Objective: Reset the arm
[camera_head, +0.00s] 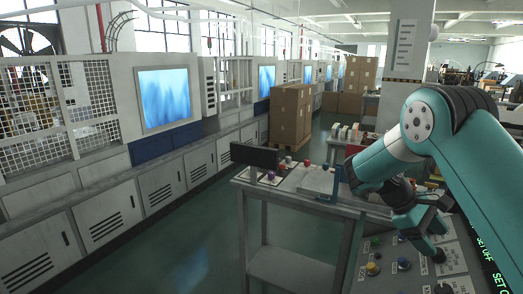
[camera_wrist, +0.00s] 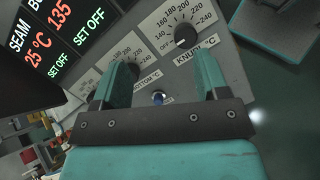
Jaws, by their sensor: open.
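My teal arm comes in from the right in the head view and bends down to my gripper (camera_head: 436,240), which is low over the control panel (camera_head: 412,283). In the wrist view the two teal fingers of my gripper (camera_wrist: 163,78) stand wide apart with no object held between them. A black knob marked KNURL °C (camera_wrist: 186,36) is on the panel beyond the right finger. The knob marked BOTTOM °C (camera_wrist: 131,68) is partly hidden by the left finger. A small blue-tipped part (camera_wrist: 158,98) shows between the fingers. I cannot tell whether a finger touches a knob.
A dark display (camera_wrist: 62,42) with red and green text is close at the left in the wrist view. The panel has a yellow button (camera_head: 373,268) and a blue button (camera_head: 404,265). A grey table (camera_head: 290,204) stands behind. The green floor (camera_head: 205,240) at left is clear.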

